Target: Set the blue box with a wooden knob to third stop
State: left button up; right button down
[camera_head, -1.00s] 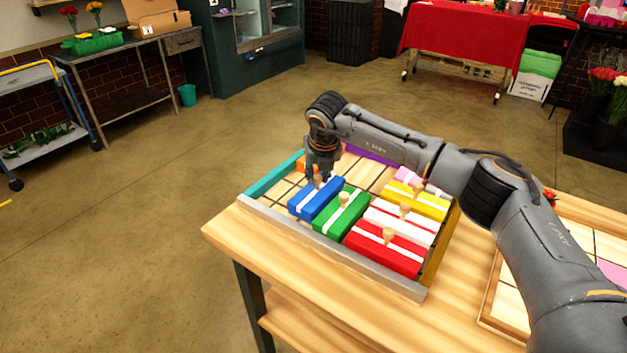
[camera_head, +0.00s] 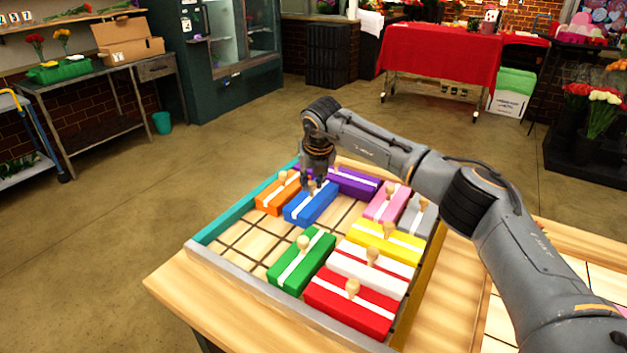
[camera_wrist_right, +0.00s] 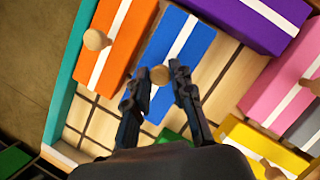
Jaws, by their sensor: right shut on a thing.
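The blue box (camera_head: 311,206) with a white stripe lies in the walled tray (camera_head: 264,243) with a gridded floor. It sits between the orange box (camera_head: 275,196) and the purple box (camera_head: 357,184), toward the far side. My right gripper (camera_head: 315,181) is above the blue box, shut on its wooden knob. In the right wrist view the knob (camera_wrist_right: 160,75) shows between the fingertips, with the blue box (camera_wrist_right: 180,50) behind them. My left gripper is not in view.
Green (camera_head: 300,262), red (camera_head: 350,303), white (camera_head: 370,268), yellow (camera_head: 385,243), pink (camera_head: 386,204) and grey (camera_head: 418,215) boxes also lie in the tray. Bare floor shows between the blue and green boxes and along the teal wall (camera_head: 240,210).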

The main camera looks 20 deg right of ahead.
jog(key=c, duration=1.2)
grip_release()
jog(key=shift+o, duration=0.2)
jog(key=v, duration=1.2)
